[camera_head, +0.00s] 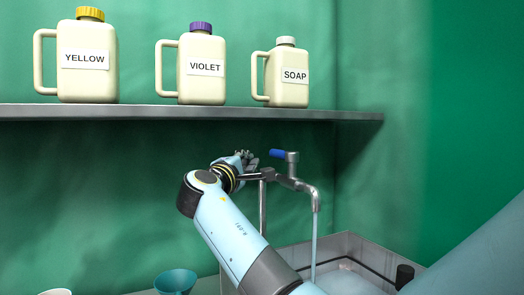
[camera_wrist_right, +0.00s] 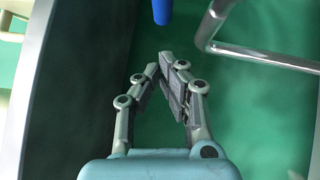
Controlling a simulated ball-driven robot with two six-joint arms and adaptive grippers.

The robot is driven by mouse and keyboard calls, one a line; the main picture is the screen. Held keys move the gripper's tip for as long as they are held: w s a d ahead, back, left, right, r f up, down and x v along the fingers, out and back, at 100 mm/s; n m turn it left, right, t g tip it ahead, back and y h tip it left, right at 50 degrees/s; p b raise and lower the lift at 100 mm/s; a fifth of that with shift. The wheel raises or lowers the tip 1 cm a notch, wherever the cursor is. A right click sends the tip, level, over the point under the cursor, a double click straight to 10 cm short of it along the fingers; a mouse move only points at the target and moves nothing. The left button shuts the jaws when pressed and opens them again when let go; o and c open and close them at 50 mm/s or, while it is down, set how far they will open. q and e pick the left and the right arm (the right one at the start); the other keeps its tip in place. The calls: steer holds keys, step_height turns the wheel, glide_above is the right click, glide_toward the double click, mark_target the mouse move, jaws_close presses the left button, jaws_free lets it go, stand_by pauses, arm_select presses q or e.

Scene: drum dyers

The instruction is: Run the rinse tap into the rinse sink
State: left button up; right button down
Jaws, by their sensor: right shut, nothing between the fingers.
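The rinse tap (camera_head: 293,183) is a grey metal pipe with a blue lever (camera_head: 277,154) pointing left. Its spout bends down, and a pale blue stream of water (camera_head: 314,245) runs from it into the rinse sink (camera_head: 345,245). The sink is a metal basin with pale water in it, partly hidden by my arm. My right gripper (camera_head: 246,160) is shut and empty, just left of the tap. In the right wrist view, the fingertips (camera_wrist_right: 163,64) meet, and the blue lever (camera_wrist_right: 162,10) shows beyond them, apart from them. My left gripper is out of view.
A metal shelf (camera_head: 200,112) above holds yellow (camera_head: 88,80), violet (camera_head: 200,85) and soap (camera_head: 288,88) jugs. A teal bowl (camera_head: 175,281) stands at the lower left. A dark knob-like thing (camera_head: 404,275) is by the sink's right side. Green cloth walls stand behind.

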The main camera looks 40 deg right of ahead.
steer(key=d, duration=0.1)
steer(key=d+p, duration=0.1)
steer(key=s+d+r+p, duration=0.1)
steer(key=d, duration=0.1)
steer(key=shift+d, duration=0.1)
